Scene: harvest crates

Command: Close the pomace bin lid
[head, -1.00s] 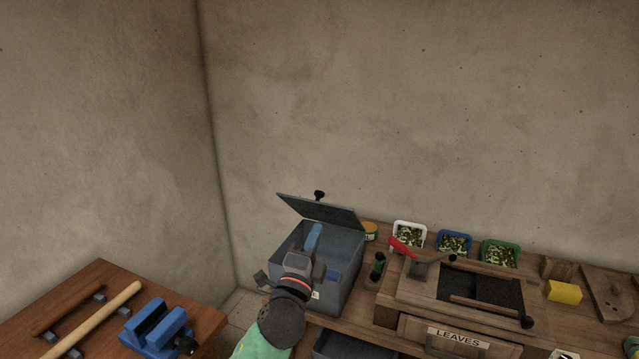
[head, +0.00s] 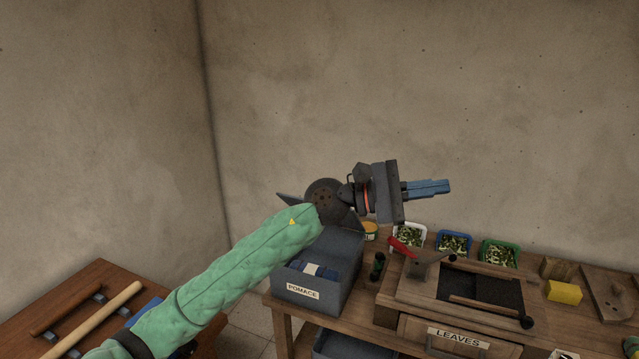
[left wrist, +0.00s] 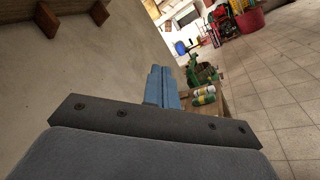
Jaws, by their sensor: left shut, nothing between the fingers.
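The grey pomace bin (head: 345,270) stands at the left end of the wooden bench, with a POMACE label on its front. A dark blue thing with a white band shows at the bin's opening, partly behind my arm. My left gripper (head: 446,187) is in the air above and right of the bin, apart from the lid, pointing right. Its blue fingers are shut and empty; they also show in the left wrist view (left wrist: 162,88). My right gripper is not in view.
Right of the bin are a yellow tin (head: 370,231), white (head: 409,235), blue (head: 454,243) and green (head: 500,254) trays of leaves, a wooden press with a red-handled lever, and a yellow block (head: 564,292). A second table (head: 95,285) with a blue vice stands at left.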

